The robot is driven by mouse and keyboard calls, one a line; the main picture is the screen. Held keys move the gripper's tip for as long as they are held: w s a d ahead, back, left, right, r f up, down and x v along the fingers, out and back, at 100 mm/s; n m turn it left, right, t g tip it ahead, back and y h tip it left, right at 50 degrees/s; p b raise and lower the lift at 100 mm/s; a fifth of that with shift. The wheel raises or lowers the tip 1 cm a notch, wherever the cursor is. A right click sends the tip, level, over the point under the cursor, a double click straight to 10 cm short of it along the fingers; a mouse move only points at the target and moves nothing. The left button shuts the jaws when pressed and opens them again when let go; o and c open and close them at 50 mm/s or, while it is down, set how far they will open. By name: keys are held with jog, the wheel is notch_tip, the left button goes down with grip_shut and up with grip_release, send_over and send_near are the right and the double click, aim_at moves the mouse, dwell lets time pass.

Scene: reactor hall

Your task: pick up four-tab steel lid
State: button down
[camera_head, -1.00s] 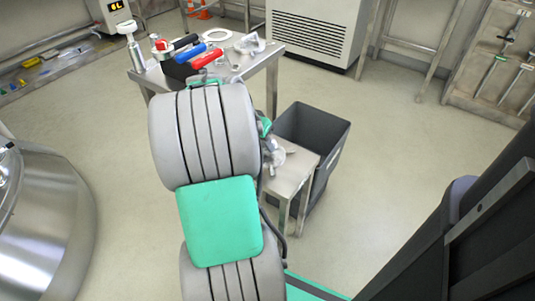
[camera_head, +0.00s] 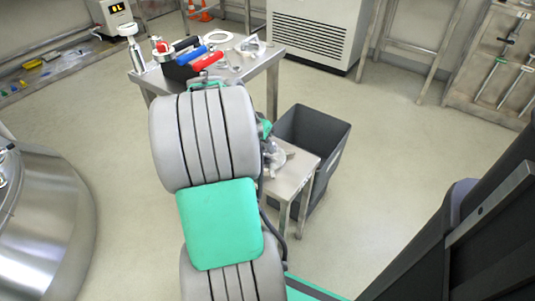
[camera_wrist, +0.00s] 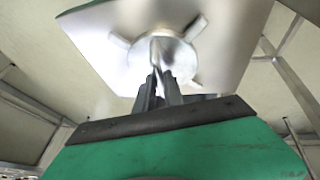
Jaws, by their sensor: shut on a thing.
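The four-tab steel lid (camera_wrist: 135,62) shows in the wrist view as a round, shiny disc with tabs sticking out around its rim. A small steel table top (camera_wrist: 225,50) lies beyond it. My gripper (camera_wrist: 162,85) is shut on the lid's raised middle part. In the head view the lid (camera_head: 277,158) shows only in part at the small steel table (camera_head: 298,178), beside my arm. My arm hides the fingers there. I cannot tell whether the lid touches the table top.
A dark open bin (camera_head: 325,140) stands right behind the small table. A larger steel bench (camera_head: 262,68) behind my arm holds red and blue handled tools (camera_head: 195,57). A big steel vessel (camera_head: 45,225) stands at the left. The floor at the right is clear.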

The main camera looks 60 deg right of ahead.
jog(key=shift+r, duration=0.1)
jog(key=r+p, duration=0.1)
jog(key=r, duration=0.2)
jog(key=r+p, duration=0.1)
jog(key=shift+a+r+p, duration=0.25)
jog(key=shift+a+p, duration=0.05)
jog(key=s+a+r+p, duration=0.4)
jog(key=a+r, duration=0.4)
jog(key=a, duration=0.4)
jog(key=shift+s+a+r, duration=0.2)
jog(key=shift+s+a, duration=0.05)
jog(key=shift+s, duration=0.35)
